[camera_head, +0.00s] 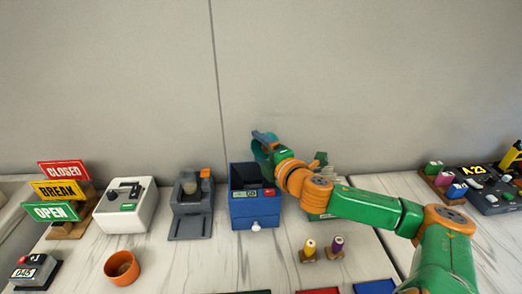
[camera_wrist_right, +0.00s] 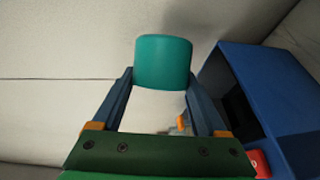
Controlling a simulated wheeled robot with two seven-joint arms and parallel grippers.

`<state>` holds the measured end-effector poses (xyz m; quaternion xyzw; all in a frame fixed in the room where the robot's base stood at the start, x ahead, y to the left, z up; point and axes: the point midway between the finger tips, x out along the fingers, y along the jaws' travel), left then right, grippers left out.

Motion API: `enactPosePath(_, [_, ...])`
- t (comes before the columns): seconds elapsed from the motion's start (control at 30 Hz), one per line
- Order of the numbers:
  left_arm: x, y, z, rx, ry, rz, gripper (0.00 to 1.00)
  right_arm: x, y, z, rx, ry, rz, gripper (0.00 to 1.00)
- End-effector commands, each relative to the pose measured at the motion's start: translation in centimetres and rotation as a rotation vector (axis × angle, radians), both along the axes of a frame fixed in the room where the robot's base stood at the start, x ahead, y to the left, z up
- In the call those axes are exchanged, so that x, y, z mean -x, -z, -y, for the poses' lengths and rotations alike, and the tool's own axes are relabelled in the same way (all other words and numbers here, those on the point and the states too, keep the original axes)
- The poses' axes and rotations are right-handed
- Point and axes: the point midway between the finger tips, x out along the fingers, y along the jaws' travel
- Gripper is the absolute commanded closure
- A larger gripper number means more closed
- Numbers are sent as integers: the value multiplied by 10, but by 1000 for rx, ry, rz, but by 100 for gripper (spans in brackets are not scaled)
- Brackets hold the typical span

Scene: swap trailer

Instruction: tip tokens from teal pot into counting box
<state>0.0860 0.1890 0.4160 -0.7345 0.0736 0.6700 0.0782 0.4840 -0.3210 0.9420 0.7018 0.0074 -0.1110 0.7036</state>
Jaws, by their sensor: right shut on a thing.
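The teal pot (camera_head: 258,151) is held up at the back edge of the blue counting box (camera_head: 255,212), partly hidden by my right gripper (camera_head: 265,139). In the right wrist view the teal pot (camera_wrist_right: 163,62) sits between the two blue-grey fingers, which are shut on it. The counting box (camera_wrist_right: 262,85) stands to the right there, with its dark opening partly in view. In the head view the box has an open top, a small display, a red button and a white knob in front. The pot's tilt is unclear, and no tokens can be made out. My left gripper is out of view.
A grey machine (camera_head: 191,210) stands left of the box, then a white device (camera_head: 126,207) and sign boards (camera_head: 61,191). An orange pot (camera_head: 122,268) is in front. A wall is close behind.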

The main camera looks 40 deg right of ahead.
Motion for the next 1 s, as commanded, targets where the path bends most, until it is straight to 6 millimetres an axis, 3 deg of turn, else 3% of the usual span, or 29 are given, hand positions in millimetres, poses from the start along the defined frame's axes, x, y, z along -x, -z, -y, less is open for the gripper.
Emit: enactPosePath(1.0, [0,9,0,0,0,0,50,1,0,-3,121,0,31,78])
